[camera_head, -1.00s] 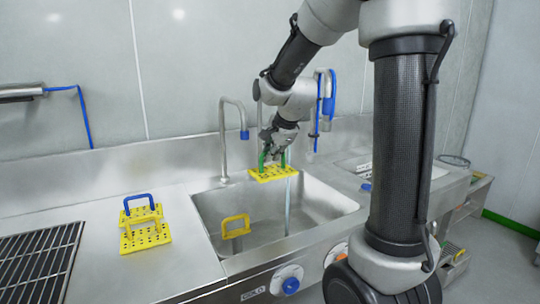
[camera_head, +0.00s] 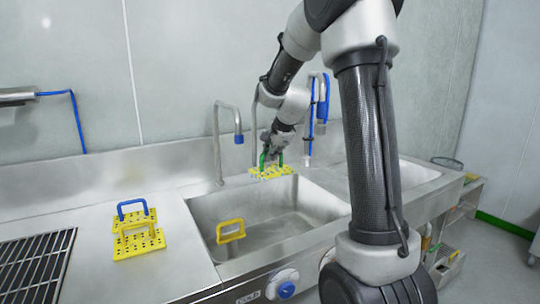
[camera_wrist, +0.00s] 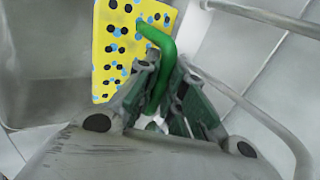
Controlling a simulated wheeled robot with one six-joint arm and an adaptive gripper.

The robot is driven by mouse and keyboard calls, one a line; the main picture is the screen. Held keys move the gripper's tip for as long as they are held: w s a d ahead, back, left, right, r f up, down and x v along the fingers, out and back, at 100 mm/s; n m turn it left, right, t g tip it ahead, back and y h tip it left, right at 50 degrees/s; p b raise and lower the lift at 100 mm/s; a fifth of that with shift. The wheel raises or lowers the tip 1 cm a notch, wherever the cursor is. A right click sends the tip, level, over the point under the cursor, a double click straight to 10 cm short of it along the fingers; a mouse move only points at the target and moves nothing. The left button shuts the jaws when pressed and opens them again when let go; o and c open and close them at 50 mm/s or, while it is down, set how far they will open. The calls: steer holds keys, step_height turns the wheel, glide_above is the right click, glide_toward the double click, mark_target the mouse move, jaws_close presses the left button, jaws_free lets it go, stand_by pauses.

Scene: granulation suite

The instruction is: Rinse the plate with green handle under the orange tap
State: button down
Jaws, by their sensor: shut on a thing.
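The yellow perforated plate (camera_head: 270,172) hangs over the back of the right half of the sink basin, held by its green handle (camera_head: 263,158). My gripper (camera_head: 272,150) is shut on that handle. In the wrist view the plate (camera_wrist: 106,60) and handle (camera_wrist: 168,62) show, with the gripper fingers (camera_wrist: 160,92) around the handle. A grey tap pipe (camera_head: 254,125) stands behind my arm; its outlet is hidden, and I see no orange on it. No water stream shows now.
A tap with a blue tip (camera_head: 238,139) stands left of the plate. A blue-handled plate (camera_head: 134,215) and a yellow-handled plate (camera_head: 139,243) lie on the left counter. A blue knob (camera_head: 286,290) is on the front.

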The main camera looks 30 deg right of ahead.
steer(key=shift+d, duration=0.2)
stand_by(0.5)
steer(key=shift+s+d, duration=0.3)
steer(key=shift+w+a, duration=0.1)
steer(key=shift+w+a, duration=0.25)
steer(key=shift+a, duration=0.1)
steer(key=shift+d, duration=0.1)
steer(key=shift+s+d, duration=0.35)
stand_by(0.4)
steer(key=s+a, duration=0.5)
steer(key=s, duration=0.1)
steer(key=shift+s, duration=0.2)
stand_by(0.3)
steer(key=shift+d, duration=0.1)
stand_by(0.9)
